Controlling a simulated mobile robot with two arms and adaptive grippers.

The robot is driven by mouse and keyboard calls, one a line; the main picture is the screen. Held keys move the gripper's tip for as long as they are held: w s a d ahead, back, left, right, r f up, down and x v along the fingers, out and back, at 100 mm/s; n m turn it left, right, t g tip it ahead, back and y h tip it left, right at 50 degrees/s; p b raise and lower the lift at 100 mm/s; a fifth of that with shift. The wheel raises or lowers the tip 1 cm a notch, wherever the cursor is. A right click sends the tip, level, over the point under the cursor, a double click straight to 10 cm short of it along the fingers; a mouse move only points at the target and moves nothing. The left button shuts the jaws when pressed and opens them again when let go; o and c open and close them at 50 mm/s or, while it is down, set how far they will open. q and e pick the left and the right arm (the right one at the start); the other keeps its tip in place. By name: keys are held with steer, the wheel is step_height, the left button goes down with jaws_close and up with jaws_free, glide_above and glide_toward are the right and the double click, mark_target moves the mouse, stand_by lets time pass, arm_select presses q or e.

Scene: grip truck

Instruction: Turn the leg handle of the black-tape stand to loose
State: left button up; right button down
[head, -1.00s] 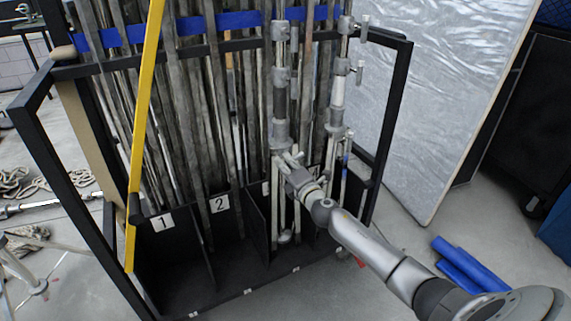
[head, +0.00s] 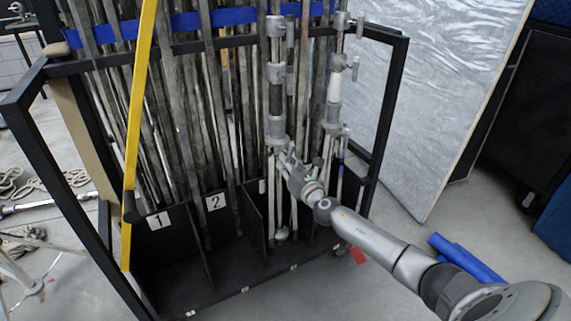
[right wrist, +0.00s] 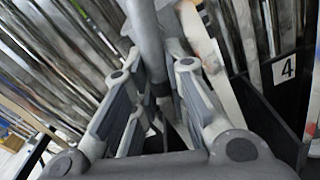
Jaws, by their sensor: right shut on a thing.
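Two grey metal stands are upright at the right of the rack. The nearer left one (head: 276,100) has metal collars along its tube and folded legs below. The other (head: 334,90) has a pale band on its tube. My left gripper is not in view.
The black rack (head: 60,170) holds several poles in numbered bays, with a blue strap (head: 185,22) across them. A yellow bar (head: 138,130) slants in front. A silvery panel (head: 440,90) leans at right. Blue rolls (head: 465,258) lie on the floor near my right arm.

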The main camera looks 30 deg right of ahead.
steer(key=shift+d+f+n, duration=0.15)
steer(key=shift+d+n, duration=0.05)
steer(key=shift+n, duration=0.7)
steer(key=c, duration=1.4)
jaws_free()
steer(key=s, duration=0.8)
steer(key=s+a, duration=0.1)
steer(key=s, duration=0.3)
steer(key=shift+a, duration=0.1)
